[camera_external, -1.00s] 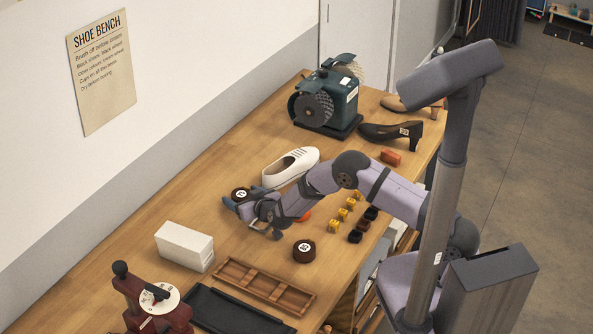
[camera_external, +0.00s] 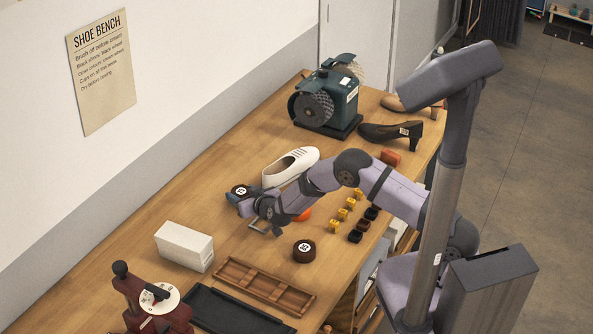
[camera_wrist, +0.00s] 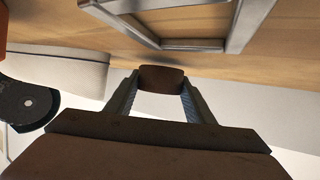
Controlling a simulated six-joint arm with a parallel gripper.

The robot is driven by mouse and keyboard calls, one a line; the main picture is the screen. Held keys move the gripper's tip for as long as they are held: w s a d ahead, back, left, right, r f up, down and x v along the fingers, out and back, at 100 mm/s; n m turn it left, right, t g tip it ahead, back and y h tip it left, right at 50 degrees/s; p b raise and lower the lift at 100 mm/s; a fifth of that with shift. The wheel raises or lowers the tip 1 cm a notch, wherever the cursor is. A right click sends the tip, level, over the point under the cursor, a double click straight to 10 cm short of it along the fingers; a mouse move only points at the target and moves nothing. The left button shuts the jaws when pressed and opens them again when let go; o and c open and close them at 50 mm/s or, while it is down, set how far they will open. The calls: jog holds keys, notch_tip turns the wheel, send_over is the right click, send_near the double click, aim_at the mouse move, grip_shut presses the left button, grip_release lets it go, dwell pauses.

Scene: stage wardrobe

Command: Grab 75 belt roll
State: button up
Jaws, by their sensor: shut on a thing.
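A dark brown belt roll (camera_external: 240,192) with a round white label on top sits at my gripper (camera_external: 244,203) in the external view. The label is too small to read surely. In the wrist view, the brown roll (camera_wrist: 162,79) is between the fingertips of my gripper (camera_wrist: 160,90), which is shut on it. A second brown roll (camera_external: 304,251) with a white label stands on the bench (camera_external: 210,220), apart from the gripper and in front of it to the right. Its number is also unclear.
A white shoe (camera_external: 290,167) lies behind my gripper. A metal frame (camera_external: 262,227) is just in front, and an orange thing (camera_external: 304,215) is to the right. A white box (camera_external: 184,246), a wooden tray (camera_external: 264,283) and several yellow and black pieces lie nearby. A grinder (camera_external: 328,97) stands at the back.

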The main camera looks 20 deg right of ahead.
aim_at(243, 191)
notch_tip(243, 191, up, 9)
jog(key=shift+b, duration=0.6)
